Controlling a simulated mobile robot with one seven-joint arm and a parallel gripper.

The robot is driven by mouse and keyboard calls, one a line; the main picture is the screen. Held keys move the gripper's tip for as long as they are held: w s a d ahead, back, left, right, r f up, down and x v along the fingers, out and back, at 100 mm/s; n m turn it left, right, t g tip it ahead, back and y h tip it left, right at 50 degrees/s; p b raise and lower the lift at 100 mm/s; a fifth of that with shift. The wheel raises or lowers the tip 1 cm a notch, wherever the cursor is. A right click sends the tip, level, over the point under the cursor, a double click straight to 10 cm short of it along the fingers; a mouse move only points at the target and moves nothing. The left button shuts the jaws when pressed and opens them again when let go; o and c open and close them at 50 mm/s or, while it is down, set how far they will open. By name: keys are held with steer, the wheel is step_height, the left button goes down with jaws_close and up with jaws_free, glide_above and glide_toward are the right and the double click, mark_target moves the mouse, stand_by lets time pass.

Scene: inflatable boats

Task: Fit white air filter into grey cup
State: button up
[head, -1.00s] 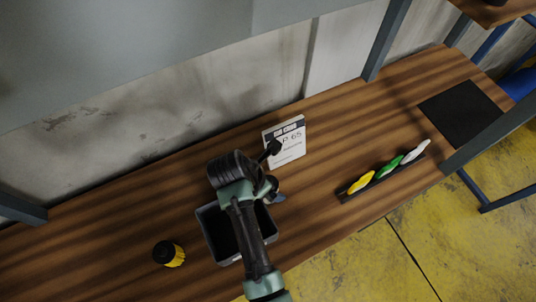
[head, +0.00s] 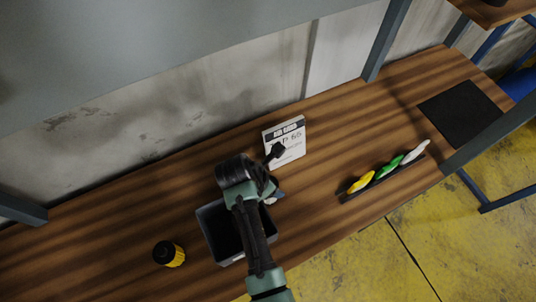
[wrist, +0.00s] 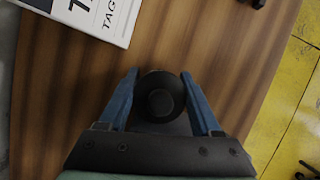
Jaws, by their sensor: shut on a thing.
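My gripper (wrist: 159,74) has its two blue fingers shut on a dark, round-topped thing (wrist: 160,100) in the wrist view. I see it from above, with a paler disc in its middle. I cannot tell from this angle whether it is the air filter or the grey cup. In the head view my arm mostly hides the gripper; a bit of blue finger and a small pale patch (head: 270,200) show beside the bin's right edge. No other piece clearly reads as the white air filter or the grey cup.
A grey bin (head: 207,220) stands under my arm. A yellow-black container (head: 170,254) is at its left. A white sign (head: 288,146) leans behind. A dark rack (head: 352,194) holds yellow, green and white pieces. A black mat (head: 460,113) lies far right. The wooden bench between is clear.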

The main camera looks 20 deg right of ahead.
jaws_close()
steer(key=shift+r, duration=0.15)
step_height(320, 180, up, 18)
stand_by(0.3)
stand_by(0.6)
